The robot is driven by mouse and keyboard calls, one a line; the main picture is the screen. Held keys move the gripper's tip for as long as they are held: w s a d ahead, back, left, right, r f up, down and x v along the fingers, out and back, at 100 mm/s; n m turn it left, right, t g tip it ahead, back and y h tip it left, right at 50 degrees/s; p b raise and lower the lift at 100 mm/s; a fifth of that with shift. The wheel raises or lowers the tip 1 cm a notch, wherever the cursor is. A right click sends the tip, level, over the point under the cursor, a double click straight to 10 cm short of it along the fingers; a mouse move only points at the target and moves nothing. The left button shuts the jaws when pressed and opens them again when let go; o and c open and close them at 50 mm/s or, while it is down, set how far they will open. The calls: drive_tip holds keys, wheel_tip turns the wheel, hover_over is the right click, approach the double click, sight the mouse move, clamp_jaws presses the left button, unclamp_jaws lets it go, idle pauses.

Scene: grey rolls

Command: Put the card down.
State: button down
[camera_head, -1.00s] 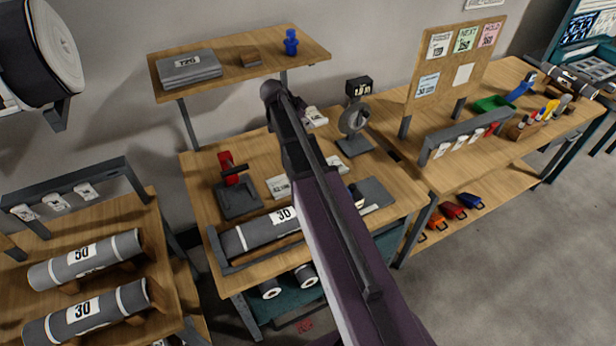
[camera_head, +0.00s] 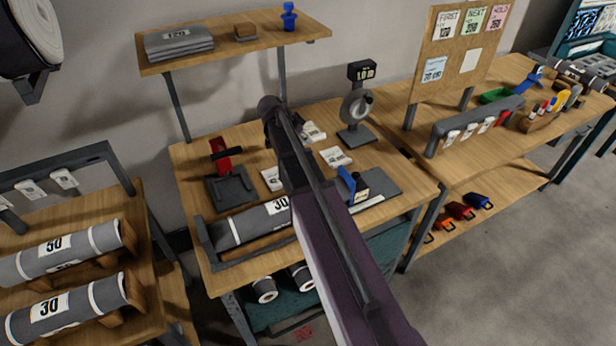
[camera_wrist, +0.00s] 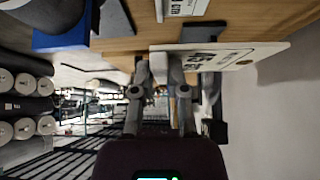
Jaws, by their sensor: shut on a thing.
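A white card (camera_wrist: 235,56) with dark print is held between the fingers of my gripper (camera_wrist: 165,68) in the wrist view. The card sits close to the wooden bench top (camera_wrist: 115,46); I cannot tell whether it touches. In the head view the card (camera_head: 314,132) shows just right of my arm's end, over the back part of the middle bench (camera_head: 395,158). My arm hides the fingers there. Two other white cards lie on this bench, one right of my arm (camera_head: 336,157) and one left of it (camera_head: 270,179).
A grey gauge stand (camera_head: 355,110) stands right of the held card. A red-handled tool on a dark base (camera_head: 230,185) is to the left. A grey roll (camera_head: 250,222) lies in front, beside a grey pad with a blue-handled stamp (camera_head: 350,187). A shelf (camera_head: 300,33) hangs above.

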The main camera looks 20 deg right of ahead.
wheel_tip(320, 180, down, 6)
drive_tip(key=b, duration=0.5)
drive_tip(key=shift+a, duration=0.15)
drive_tip(key=shift+s, duration=0.1)
drive_tip(key=shift+f, duration=0.15)
wheel_tip(320, 180, down, 6)
drive_tip(key=b, duration=0.6)
drive_tip(key=shift+f, duration=0.1)
drive_tip(key=shift+f+b, duration=1.85)
drive_tip(key=shift+b, duration=0.1)
drive_tip(key=shift+f, duration=0.1)
drive_tip(key=c, duration=0.7)
unclamp_jaws()
drive_tip(key=shift+o, duration=0.2)
